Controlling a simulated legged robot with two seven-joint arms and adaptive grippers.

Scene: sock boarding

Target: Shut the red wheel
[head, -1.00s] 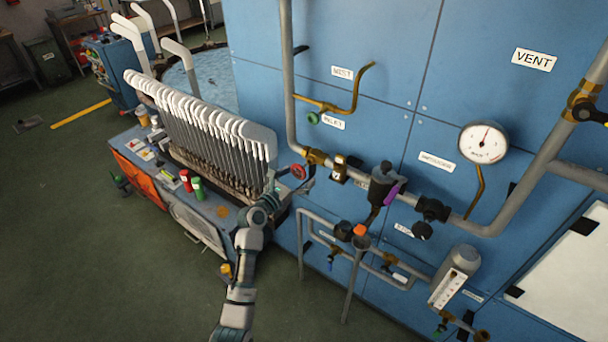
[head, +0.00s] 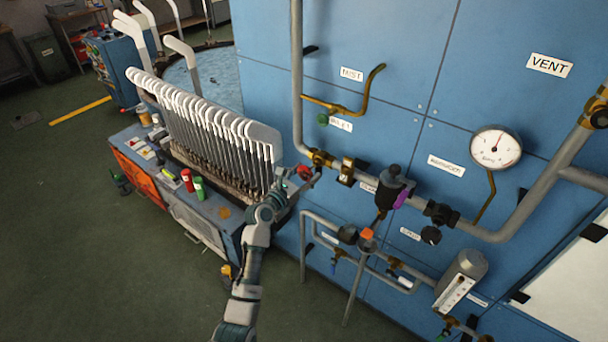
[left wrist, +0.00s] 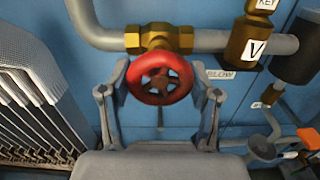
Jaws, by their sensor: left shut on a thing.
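The red wheel (head: 304,172) sits on a brass valve (head: 319,158) in the grey pipe on the blue panel. In the left wrist view the wheel (left wrist: 160,80) is a round red handwheel with dark gaps, just below the brass body. My left gripper (head: 297,180) reaches up to it from below. Its two grey fingers stand on either side of the rim, shut on the wheel. In the head view the gripper hides part of the wheel. My right gripper is not in view.
A rack of white-topped sock boards (head: 205,125) stands close to the left of my arm. A brass fitting marked V (head: 347,170) and a black-and-purple unit (head: 391,188) sit right of the wheel. Lower grey pipes (head: 303,245) stand out below. A pressure gauge (head: 496,148) is farther right.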

